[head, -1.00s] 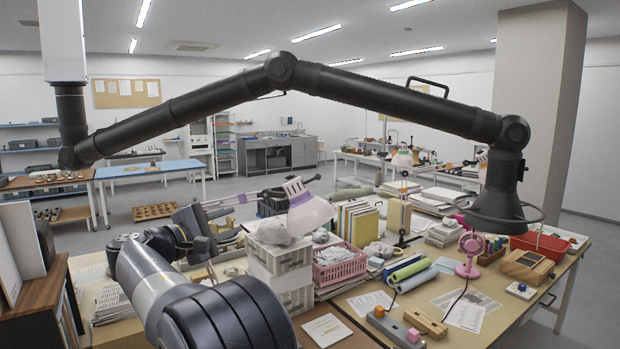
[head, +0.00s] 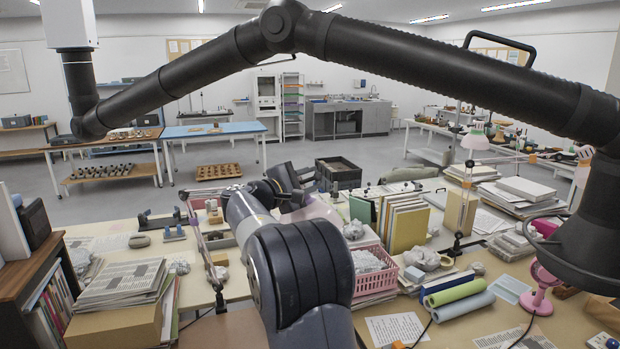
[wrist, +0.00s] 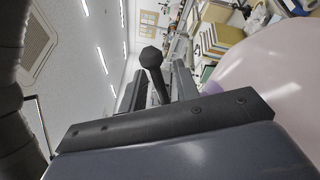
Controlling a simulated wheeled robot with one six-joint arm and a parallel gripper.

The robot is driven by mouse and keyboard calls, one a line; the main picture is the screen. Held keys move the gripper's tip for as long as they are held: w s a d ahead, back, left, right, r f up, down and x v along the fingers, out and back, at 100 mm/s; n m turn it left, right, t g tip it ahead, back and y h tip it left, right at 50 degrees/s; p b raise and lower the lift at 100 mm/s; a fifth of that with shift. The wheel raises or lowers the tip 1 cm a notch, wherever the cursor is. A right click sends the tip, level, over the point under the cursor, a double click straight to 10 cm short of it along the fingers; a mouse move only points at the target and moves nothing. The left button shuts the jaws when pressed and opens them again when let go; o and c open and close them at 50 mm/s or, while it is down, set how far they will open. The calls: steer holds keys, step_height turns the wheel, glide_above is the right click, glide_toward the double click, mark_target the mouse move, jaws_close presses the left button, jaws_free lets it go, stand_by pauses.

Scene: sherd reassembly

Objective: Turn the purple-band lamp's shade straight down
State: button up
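The purple-band lamp's pale pink shade (wrist: 275,75) fills the right of the wrist view, very close, with part of its purple band (wrist: 207,97) showing. In the head view only a sliver of the shade (head: 320,212) shows behind my arm; its tilt cannot be read there. The lamp's thin jointed stand (head: 198,235) rises left of my arm. In the wrist view a dark knob on a short stem (wrist: 151,58) lies between the fingertips of my gripper (wrist: 158,88). The fingers stand apart, with gaps beside the stem. In the head view my gripper (head: 292,180) is partly hidden.
A pink basket (head: 375,275) and upright folders (head: 408,225) stand right of my arm. Paper stacks (head: 120,285) lie at left. A second lamp (head: 475,140) stands behind. A big black duct (head: 440,75) crosses overhead.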

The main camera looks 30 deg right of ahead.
steer(key=shift+a, duration=0.1)
jaws_close()
stand_by(0.5)
